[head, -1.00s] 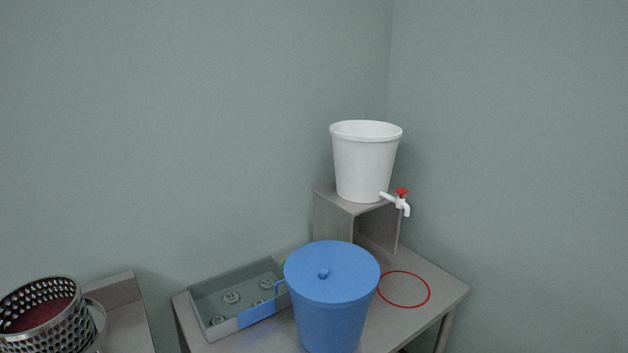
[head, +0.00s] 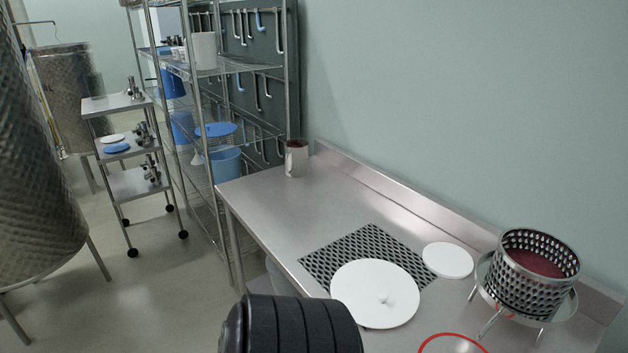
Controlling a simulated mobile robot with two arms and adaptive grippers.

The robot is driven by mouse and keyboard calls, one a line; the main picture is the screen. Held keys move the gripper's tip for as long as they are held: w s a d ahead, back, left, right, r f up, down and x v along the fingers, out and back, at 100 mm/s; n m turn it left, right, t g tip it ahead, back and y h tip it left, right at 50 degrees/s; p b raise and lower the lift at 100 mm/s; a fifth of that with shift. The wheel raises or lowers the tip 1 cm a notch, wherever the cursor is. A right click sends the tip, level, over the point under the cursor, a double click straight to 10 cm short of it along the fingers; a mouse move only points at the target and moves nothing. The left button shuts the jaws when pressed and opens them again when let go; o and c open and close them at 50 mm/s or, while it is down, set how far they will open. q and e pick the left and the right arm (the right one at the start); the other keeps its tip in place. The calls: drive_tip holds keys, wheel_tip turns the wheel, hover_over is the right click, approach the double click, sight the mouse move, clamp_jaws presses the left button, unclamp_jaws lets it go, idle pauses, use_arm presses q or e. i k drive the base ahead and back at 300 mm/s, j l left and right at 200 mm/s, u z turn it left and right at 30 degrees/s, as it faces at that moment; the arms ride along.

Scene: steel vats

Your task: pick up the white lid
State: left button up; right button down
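A large white lid (head: 376,293) with a small knob on top lies flat on the steel table, partly over a dark perforated mat (head: 347,250). A smaller plain white disc (head: 447,260) lies to its right, near the mat's edge. A black ribbed part of one of my arms shows at the bottom, just left of the white lid and in front of the table. No fingers of either gripper show.
A perforated steel basket (head: 535,272) with dark red contents stands on a legged stand at the table's right. A red ring (head: 452,345) lies at the front. A mug (head: 296,158) stands at the far end. Wire shelves (head: 217,75) and a cart (head: 133,184) are beyond; the table's left middle (head: 287,205) is clear.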

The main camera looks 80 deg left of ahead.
sight(378, 293)
drive_tip(key=u, duration=2.05)
drive_tip(key=z, duration=2.65)
drive_tip(key=u, duration=2.7)
